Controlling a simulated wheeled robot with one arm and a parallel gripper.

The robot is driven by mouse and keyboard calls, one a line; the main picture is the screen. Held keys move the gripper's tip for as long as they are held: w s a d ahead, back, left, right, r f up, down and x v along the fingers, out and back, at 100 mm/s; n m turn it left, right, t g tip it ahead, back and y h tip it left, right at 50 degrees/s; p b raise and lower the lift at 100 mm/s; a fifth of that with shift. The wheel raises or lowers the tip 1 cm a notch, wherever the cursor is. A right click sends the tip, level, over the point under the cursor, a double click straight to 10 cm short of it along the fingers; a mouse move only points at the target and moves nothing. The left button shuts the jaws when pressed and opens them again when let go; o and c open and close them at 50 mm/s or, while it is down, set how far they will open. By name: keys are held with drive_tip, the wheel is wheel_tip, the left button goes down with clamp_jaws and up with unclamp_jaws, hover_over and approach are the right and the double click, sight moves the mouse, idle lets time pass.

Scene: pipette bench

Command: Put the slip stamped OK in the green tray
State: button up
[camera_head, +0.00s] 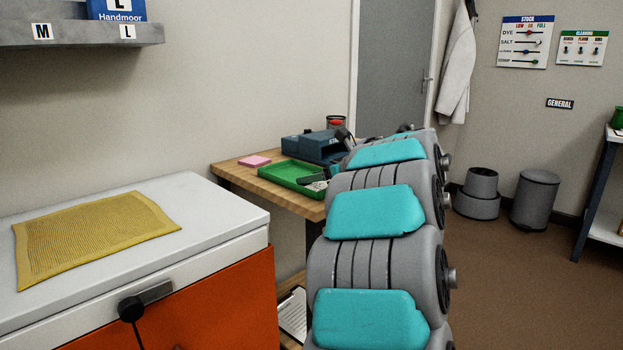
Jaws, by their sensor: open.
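The green tray (284,176) lies on the wooden bench, left of my arm. A dark piece that looks like the tip of my gripper (312,180) shows at the tray's right end; the rest of it is hidden behind my arm's turquoise and grey links. My gripper is open. A small pale patch (318,186) shows just below that dark piece. I cannot tell whether it is a slip, and no OK stamp can be read. Whether the gripper touches the tray or anything in it is hidden.
A pink pad (254,161) lies on the wooden bench (232,167), left of the tray. A dark blue device (310,146) stands behind the tray. A white-topped orange cabinet (215,215) with a yellow mat (95,232) stands in the left foreground.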

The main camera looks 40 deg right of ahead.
drive_tip(key=a+b+v, duration=0.1)
drive_tip(key=v, duration=1)
drive_tip(key=shift+d, duration=0.45)
drive_tip(key=shift+s, duration=0.15)
